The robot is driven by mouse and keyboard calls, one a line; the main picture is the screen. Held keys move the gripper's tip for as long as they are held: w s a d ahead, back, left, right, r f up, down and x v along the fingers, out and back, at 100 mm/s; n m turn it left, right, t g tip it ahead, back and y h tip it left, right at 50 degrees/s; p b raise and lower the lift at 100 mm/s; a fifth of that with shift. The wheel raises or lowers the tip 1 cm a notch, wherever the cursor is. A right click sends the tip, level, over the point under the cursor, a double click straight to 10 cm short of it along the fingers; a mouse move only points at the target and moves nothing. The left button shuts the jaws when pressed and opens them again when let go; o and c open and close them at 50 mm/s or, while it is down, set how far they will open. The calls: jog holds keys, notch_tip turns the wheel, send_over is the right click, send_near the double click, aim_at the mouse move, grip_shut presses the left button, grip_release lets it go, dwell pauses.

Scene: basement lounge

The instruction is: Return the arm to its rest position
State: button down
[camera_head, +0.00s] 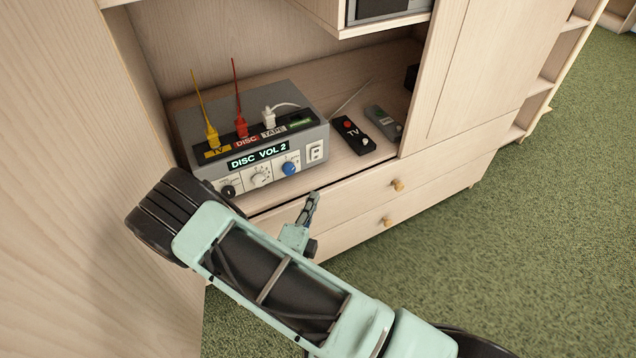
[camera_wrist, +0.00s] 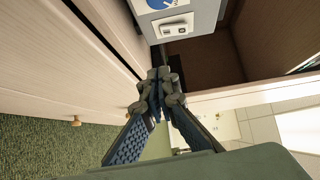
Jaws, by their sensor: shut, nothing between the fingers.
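My arm, pale green and black, reaches from the bottom right of the head view up toward the cabinet. My gripper (camera_head: 313,197) shows just in front of the shelf edge, below the front of a grey switch box (camera_head: 322,137). In the wrist view my gripper (camera_wrist: 158,85) is shut with its fingertips together and nothing between them. The box shows at the top of the wrist view (camera_wrist: 205,18), apart from the fingertips. Its display reads "DISC VOL 2".
Yellow, red and white plugs stand in the box top. A black TV remote (camera_head: 352,135) and a grey remote (camera_head: 383,122) lie to its right. Drawers with wooden knobs (camera_head: 397,185) are below the shelf. A cabinet side panel stands close left of my arm. Green carpet (camera_head: 520,230) is clear at right.

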jog(key=shift+v, duration=0.8)
jog(key=shift+f, duration=0.1)
